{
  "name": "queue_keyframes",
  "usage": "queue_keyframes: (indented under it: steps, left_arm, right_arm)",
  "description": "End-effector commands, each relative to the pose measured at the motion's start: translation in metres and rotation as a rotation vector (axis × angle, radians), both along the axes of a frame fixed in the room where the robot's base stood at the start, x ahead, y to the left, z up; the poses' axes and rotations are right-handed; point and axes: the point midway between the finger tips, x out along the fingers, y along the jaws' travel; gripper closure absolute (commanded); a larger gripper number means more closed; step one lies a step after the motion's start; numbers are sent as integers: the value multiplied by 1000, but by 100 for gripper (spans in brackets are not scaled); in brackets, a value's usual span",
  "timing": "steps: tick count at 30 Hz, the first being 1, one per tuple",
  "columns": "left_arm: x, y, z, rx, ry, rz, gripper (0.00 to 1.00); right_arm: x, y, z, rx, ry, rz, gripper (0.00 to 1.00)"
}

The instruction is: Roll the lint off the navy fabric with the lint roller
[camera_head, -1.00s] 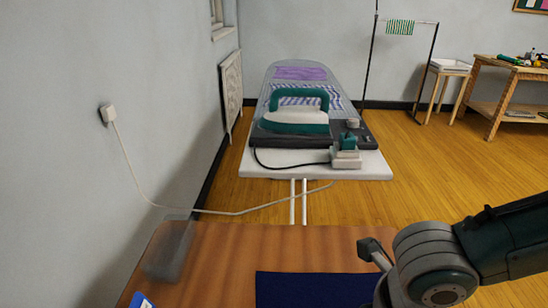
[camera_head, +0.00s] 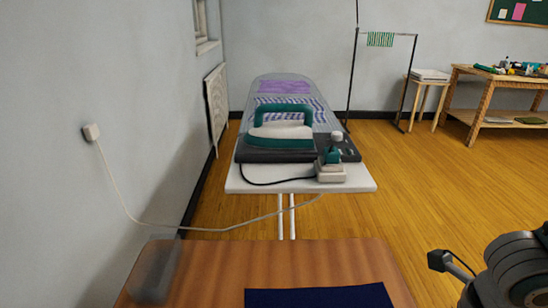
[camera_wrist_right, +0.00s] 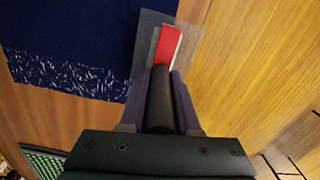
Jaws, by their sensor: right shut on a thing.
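My right gripper (camera_wrist_right: 160,88) is shut on the dark handle of the lint roller (camera_wrist_right: 160,105). A red part shows beyond its fingertips, with a grey, partly see-through piece around it. The navy fabric (camera_wrist_right: 65,28) lies on the brown table, to the left of the roller. Many white lint flecks (camera_wrist_right: 70,76) cover a band along its edge nearest the gripper. I cannot tell whether the roller touches the cloth. In the head view only a lint-free far strip of the fabric (camera_head: 320,298) shows. My left gripper is out of view.
The brown table (camera_head: 215,280) carries a see-through grey box (camera_head: 154,272) at its left. An ironing board (camera_head: 300,183) with an iron (camera_head: 282,130) stands beyond. A cord hangs from the wall socket (camera_head: 91,132). Wooden floor is open to the right.

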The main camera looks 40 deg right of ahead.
Motion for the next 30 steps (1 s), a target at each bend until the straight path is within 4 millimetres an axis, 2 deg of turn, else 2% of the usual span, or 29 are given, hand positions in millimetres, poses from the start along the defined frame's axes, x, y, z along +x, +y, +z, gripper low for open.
queue_keyframes:
  steps: [12, 16, 23, 30]
  left_arm:
    - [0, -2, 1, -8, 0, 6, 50]
    - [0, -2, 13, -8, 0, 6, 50]
    - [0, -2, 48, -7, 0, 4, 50]
    - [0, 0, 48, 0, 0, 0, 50]
  right_arm:
    - [-4, -5, 1, 0, 0, 0, 100]
    - [-3, -5, 14, 0, 0, 0, 100]
    - [-3, -5, 50, -1, 0, 0, 100]
    - [-3, -5, 50, 0, 0, 0, 100]
